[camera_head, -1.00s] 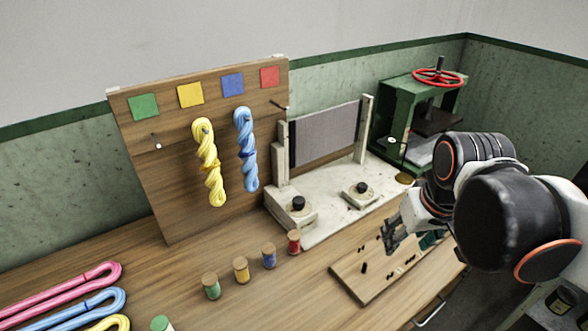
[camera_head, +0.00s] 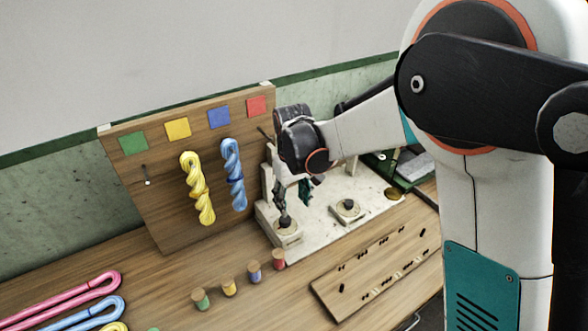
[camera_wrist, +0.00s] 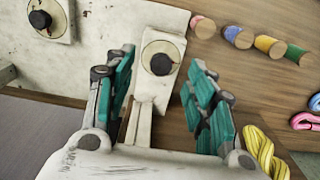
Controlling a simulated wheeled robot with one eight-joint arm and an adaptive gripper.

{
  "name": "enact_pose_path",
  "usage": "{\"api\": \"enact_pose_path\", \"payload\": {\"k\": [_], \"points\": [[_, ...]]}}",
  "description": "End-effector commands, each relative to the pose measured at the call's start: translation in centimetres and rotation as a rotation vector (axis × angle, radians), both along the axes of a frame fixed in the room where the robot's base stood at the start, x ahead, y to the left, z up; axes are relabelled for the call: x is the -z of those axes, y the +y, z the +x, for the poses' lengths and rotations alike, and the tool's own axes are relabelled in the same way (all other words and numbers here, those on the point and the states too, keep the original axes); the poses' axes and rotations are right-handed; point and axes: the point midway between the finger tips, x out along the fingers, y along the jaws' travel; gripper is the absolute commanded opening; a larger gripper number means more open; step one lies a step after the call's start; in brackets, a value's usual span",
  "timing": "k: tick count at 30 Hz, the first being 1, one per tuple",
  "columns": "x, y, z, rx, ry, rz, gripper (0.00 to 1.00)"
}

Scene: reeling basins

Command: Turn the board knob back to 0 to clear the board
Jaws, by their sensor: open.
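Two black knobs sit on pale square blocks on the white board stand (camera_head: 318,212). My gripper (camera_head: 290,208) is over the left knob (camera_head: 284,221) in the head view. In the wrist view this knob (camera_wrist: 160,60) shows on its round dial between and beyond my two open fingers (camera_wrist: 160,92). The fingers appear apart from it. The other knob (camera_head: 348,204) stands to the right, and in the wrist view it (camera_wrist: 42,20) is at the upper left. The dial marks are too small to read. My arm hides most of the grey screen behind.
Several colored spools (camera_head: 229,287) stand in front of the stand. Yellow (camera_head: 197,188) and blue (camera_head: 233,174) skeins hang on the wooden panel (camera_head: 160,200) to the left. A flat wooden board with holes (camera_head: 375,270) lies at the front right.

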Motion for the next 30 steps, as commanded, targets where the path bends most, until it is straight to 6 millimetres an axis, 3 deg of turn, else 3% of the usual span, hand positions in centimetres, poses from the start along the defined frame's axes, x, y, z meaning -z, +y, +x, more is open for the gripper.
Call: {"api": "enact_pose_path", "payload": {"k": [3,7,30], "points": [[0.4,2.3,0.5,-0.021,0.001,-0.001,0.5],[0.9,3.2,0.6,-0.028,0.001,-0.001,0.5],[7.1,3.3,0.7,0.013,0.001,-0.001,0.5]]}}
